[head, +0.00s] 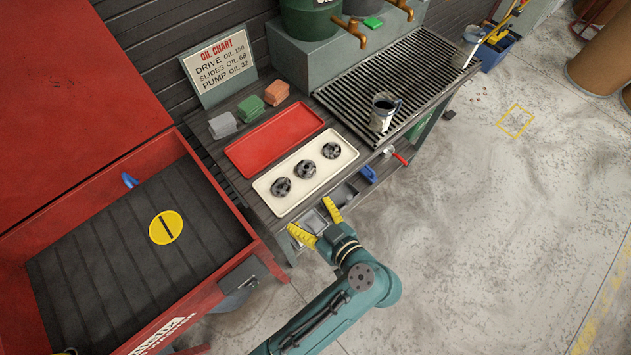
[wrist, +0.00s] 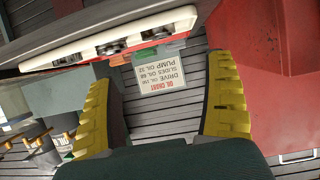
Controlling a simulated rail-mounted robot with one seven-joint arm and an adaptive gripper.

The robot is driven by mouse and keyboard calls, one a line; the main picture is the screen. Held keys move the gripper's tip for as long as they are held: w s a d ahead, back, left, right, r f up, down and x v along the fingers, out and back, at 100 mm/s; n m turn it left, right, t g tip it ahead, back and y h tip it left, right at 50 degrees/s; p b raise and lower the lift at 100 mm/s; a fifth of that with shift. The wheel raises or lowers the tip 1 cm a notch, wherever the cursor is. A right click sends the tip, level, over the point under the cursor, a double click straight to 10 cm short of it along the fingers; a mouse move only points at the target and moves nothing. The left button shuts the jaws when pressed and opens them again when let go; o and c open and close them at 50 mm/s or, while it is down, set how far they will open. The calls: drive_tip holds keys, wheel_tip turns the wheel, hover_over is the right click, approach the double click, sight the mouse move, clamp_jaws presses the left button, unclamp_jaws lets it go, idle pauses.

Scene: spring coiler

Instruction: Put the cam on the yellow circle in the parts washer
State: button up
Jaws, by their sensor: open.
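Three dark round metal parts lie in a row in the cream tray (head: 262,186): a left one (head: 281,187), a middle one (head: 305,169) and a right one (head: 331,150). I cannot tell which is the cam. The wrist view shows the tray edge-on (wrist: 50,60). The yellow circle (head: 166,227), with a dark bar across it, lies on the dark ribbed floor of the red parts washer (head: 97,192) at the left. My gripper (head: 317,222) is open and empty, just off the bench's front edge, in front of the tray. Its yellow fingers also show in the wrist view (wrist: 158,90).
An empty red tray (head: 274,139) lies behind the cream tray. Folded cloths (head: 276,93) and an oil chart sign (head: 220,65) stand at the back.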

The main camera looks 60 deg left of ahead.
drive_tip(key=shift+v, duration=1.25)
drive_tip(key=w+d+r+m+t+h, duration=0.3)
drive_tip(key=w+d+r+m+t, duration=0.35)
drive_tip(key=w+r+t, duration=0.5)
drive_tip(key=w+d+r+m+t+h, duration=0.2)
drive_tip(key=d+r+m+t+h, duration=0.1)
drive_tip(key=d+r, duration=0.4)
drive_tip(key=w+d+r+m+t+h, duration=0.3)
drive_tip(key=d+r+m+t, duration=0.2)
drive_tip(key=r, duration=0.9)
drive_tip(key=shift+d+r, duration=0.2)
drive_tip(key=shift+d, duration=0.95)
drive_tip(key=s+d+r+m+t+h, duration=0.1)
drive_tip(key=s+d+r, duration=0.1)
drive_tip(key=r, duration=0.1)
drive_tip(key=s+d+r+m+t+h, duration=0.2)
drive_tip(key=r, duration=0.2)
drive_tip(key=s+d+r+m+t+h, duration=0.1)
drive_tip(key=s+d+r+m+h, duration=0.1)
drive_tip(key=r, duration=0.2)
drive_tip(key=shift+d, duration=0.15)
